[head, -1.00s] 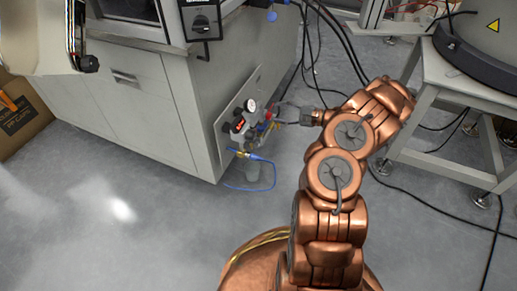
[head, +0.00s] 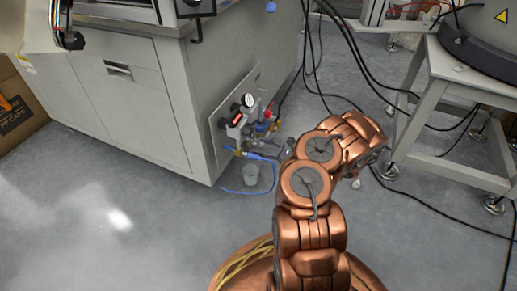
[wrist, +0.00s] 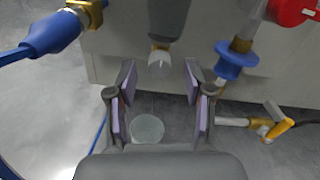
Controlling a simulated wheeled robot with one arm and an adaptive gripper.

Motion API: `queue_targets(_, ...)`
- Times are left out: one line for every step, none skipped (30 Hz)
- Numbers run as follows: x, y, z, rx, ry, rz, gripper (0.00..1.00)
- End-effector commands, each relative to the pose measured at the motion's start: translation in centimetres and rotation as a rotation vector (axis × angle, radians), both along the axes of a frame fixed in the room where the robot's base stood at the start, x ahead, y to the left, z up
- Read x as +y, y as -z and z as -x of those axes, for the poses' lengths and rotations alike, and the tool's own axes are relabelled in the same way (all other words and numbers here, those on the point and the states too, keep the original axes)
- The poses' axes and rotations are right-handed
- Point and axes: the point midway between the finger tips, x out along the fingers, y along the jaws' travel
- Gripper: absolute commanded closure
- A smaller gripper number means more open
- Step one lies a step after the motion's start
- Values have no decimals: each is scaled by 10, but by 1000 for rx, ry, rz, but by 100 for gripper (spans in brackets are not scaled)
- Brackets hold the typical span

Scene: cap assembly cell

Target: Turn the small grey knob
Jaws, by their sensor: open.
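In the wrist view, a small light grey knob (wrist: 159,62) sticks out from the bottom of a dark grey cylinder (wrist: 168,18). My gripper (wrist: 158,82) is open, with one finger to the left of the knob and one to the right. The knob lies just past the fingertips, roughly centred, and no finger visibly touches it. The space between the pads is empty. In the head view, the air unit (head: 240,125) is on the cabinet's side panel. The knob cannot be made out there, and my arm hides most of my gripper.
A blue hose fitting (wrist: 50,35) is left of the knob. A blue collar (wrist: 236,60), a red part (wrist: 292,10) and a yellow-handled valve (wrist: 278,122) are right. Black cables cross the floor near the white stand (head: 445,85).

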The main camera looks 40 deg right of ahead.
Motion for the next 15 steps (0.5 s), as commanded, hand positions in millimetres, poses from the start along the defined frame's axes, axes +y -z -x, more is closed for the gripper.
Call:
queue_targets(3, 3, -5, -1, -1, 0, 49)
queue_targets(4, 2, -8, 0, -1, 1, 49)
queue_targets(6, 2, -10, 0, -2, 1, 49)
queue_targets(7, 2, -12, 0, -2, 1, 49)
queue_targets(8, 2, -13, 0, -1, 1, 49)
queue_targets(9, 1, -15, 0, -1, 1, 49)
queue_targets(9, 1, -16, 0, -1, 1, 49)
queue_targets(9, 0, -16, -1, 0, 1, 49)
queue_targets(10, 0, -17, -1, 0, 1, 49)
queue_targets(10, 0, -17, -1, 0, 1, 49)
queue_targets(10, 0, -17, -1, 0, 1, 49)
queue_targets(10, 0, -17, -1, 0, 1, 49)
queue_targets(10, 0, -17, -1, 0, 1, 49)
queue_targets(10, 0, -17, -1, 0, 1, 49)
queue_targets(10, 0, -17, -1, 0, 1, 49)
